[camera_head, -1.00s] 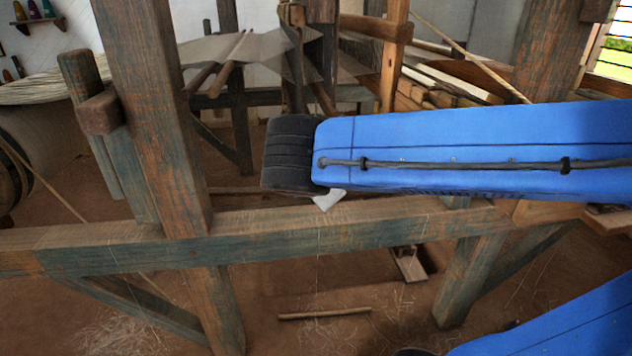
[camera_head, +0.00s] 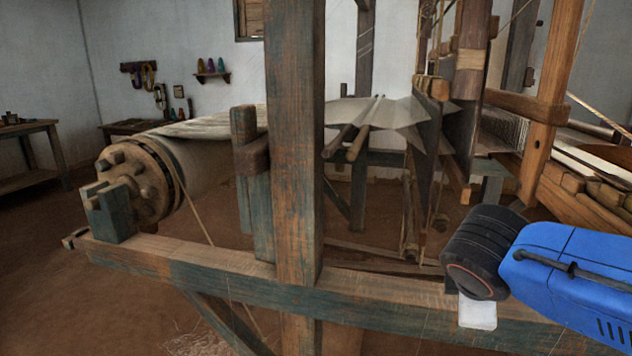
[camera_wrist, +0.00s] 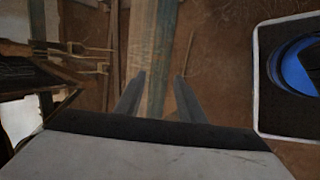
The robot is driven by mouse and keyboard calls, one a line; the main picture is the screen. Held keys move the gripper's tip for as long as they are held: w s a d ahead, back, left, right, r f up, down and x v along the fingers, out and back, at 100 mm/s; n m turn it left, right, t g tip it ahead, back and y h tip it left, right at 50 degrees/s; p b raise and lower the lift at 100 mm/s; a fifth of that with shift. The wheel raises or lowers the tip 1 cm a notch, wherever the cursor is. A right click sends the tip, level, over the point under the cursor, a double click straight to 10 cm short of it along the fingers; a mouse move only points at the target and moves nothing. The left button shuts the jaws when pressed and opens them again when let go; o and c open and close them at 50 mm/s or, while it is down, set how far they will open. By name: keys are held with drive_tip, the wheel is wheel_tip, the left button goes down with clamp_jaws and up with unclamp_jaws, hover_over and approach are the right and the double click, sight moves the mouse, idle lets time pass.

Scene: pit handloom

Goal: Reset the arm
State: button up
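My blue arm with its black end joint comes in from the right in the head view, in front of the loom's lower beam. The fingers are hidden there. In the wrist view my gripper (camera_wrist: 158,95) shows two grey fingers spread apart with nothing between them. Beyond the gap lie a greenish wooden beam (camera_wrist: 155,45) and the brown floor. The fingers look apart from the beam, though the distance is hard to tell.
The loom's upright post (camera_head: 294,150) and lower beam (camera_head: 215,264) stand close to my arm. A warp roller (camera_head: 137,183) sits at the left. Side tables (camera_head: 40,127) stand behind it. Brown floor (camera_head: 60,300) is free at the lower left.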

drive_tip(key=s+f+m+g+y, duration=0.1)
drive_tip(key=s+f+m+y, duration=0.3)
drive_tip(key=m, duration=1)
drive_tip(key=s+f, duration=0.2)
drive_tip(key=s, duration=0.2)
drive_tip(key=shift+f, duration=0.25)
